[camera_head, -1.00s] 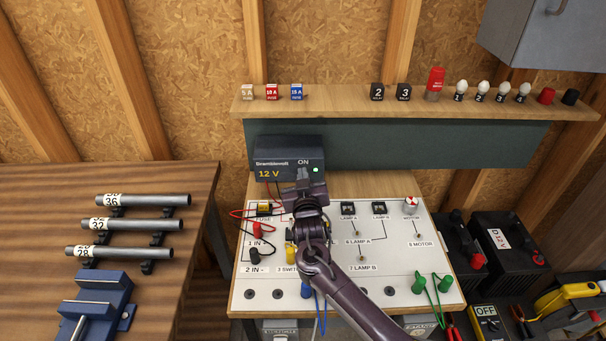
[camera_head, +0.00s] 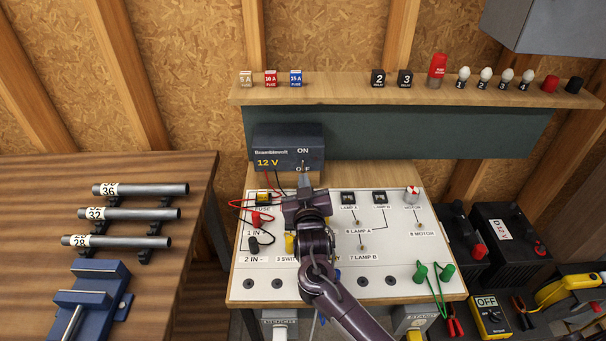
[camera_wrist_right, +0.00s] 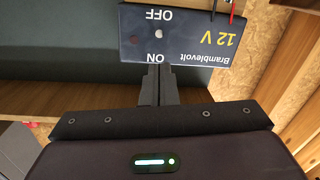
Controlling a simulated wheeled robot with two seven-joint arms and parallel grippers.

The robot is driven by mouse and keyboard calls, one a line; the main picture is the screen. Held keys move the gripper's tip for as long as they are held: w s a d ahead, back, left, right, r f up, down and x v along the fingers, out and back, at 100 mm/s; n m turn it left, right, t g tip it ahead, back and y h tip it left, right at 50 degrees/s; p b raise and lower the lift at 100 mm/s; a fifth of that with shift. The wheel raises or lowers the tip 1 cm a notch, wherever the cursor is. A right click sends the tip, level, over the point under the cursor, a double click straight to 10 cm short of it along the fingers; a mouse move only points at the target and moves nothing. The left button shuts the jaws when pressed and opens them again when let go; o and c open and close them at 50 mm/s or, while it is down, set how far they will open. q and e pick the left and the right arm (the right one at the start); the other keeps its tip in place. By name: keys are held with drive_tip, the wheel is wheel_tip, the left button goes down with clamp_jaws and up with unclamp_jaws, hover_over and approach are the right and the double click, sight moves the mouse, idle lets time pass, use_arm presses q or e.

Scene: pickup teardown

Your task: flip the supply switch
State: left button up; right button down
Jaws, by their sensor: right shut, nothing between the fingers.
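The supply (camera_head: 288,140) is a dark box marked Bramblevolt and 12 V, standing behind the white circuit board (camera_head: 240,285). Its small switch lever (camera_head: 303,163) sits between the ON label above and the OFF label below; its tilt is too small to tell surely. In the right wrist view the supply (camera_wrist_right: 180,55) appears upside down, with the lever (camera_wrist_right: 159,35) and a dark, unlit lamp (camera_wrist_right: 134,39). My right gripper (camera_head: 305,180) is shut and empty, just below and in front of the supply, apart from the lever. It also shows in the right wrist view (camera_wrist_right: 158,72).
A shelf (camera_head: 340,90) with fuses, relays and bulbs runs above the supply. Red and black leads (camera_head: 268,183) lie left of my gripper. Pipes on holders and a blue vise (camera_head: 90,290) occupy the left bench. Batteries (camera_head: 510,240) stand at right.

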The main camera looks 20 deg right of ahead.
drive_tip(key=v, duration=0.2)
drive_tip(key=shift+s, duration=0.3)
